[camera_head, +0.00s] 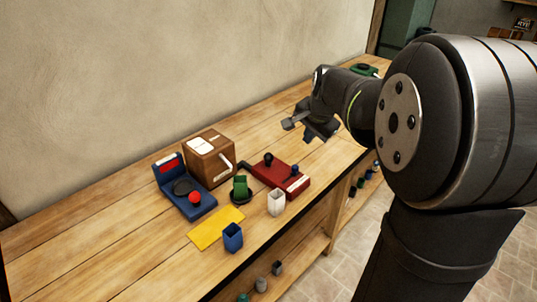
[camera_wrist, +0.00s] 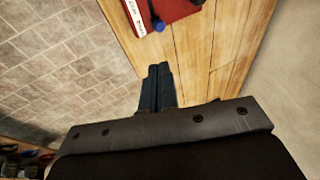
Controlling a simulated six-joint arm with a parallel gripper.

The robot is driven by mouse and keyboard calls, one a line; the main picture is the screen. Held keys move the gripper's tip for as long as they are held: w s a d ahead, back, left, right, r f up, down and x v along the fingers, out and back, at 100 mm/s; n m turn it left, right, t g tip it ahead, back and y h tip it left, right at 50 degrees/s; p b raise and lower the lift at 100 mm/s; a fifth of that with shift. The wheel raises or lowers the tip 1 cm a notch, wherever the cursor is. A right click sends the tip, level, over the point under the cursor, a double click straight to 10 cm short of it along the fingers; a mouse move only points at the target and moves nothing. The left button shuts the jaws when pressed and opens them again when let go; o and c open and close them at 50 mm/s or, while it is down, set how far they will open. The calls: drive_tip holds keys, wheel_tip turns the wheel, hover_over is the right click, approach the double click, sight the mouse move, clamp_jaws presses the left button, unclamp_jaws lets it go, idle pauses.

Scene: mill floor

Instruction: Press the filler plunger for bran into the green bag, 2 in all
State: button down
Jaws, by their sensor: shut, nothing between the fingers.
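A red filler block (camera_head: 275,173) sits on the bench. A black knob (camera_head: 268,158) and a blue knob (camera_head: 294,170) stand on it. A white label strip lies along its front edge; I cannot read which knob is for bran. In the wrist view the red block (camera_wrist: 177,9) is cut off at the top, with the blue knob (camera_wrist: 158,25) near the label. The green bag (camera_head: 240,186) stands on a dark round base just left of the block. My gripper (camera_head: 312,138) is shut and empty, above the bench behind and right of the block; its closed fingers (camera_wrist: 159,68) show apart from it.
A blue scale-like device (camera_head: 200,206) with a red knob and a brown box (camera_head: 210,162) with a crank stand at left. A white cup (camera_head: 276,203), a blue cup (camera_head: 232,238) and a yellow mat (camera_head: 206,237) are near the front edge. The bench's far left is clear.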

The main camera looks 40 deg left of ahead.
drive_tip(key=w+a+f+n+t+h, duration=0.1)
drive_tip(key=a+f+n+t+h, duration=0.15)
drive_tip(key=a+n, duration=0.4)
drive_tip(key=n+t, duration=0.4)
drive_tip(key=n, duration=0.1)
hover_over(267, 156)
drive_tip(key=shift+f+y, duration=0.25)
drive_tip(key=shift+f, duration=0.15)
drive_tip(key=shift+f, duration=4.4)
drive_tip(key=shift+f, duration=0.15)
drive_tip(key=shift+f, duration=0.3)
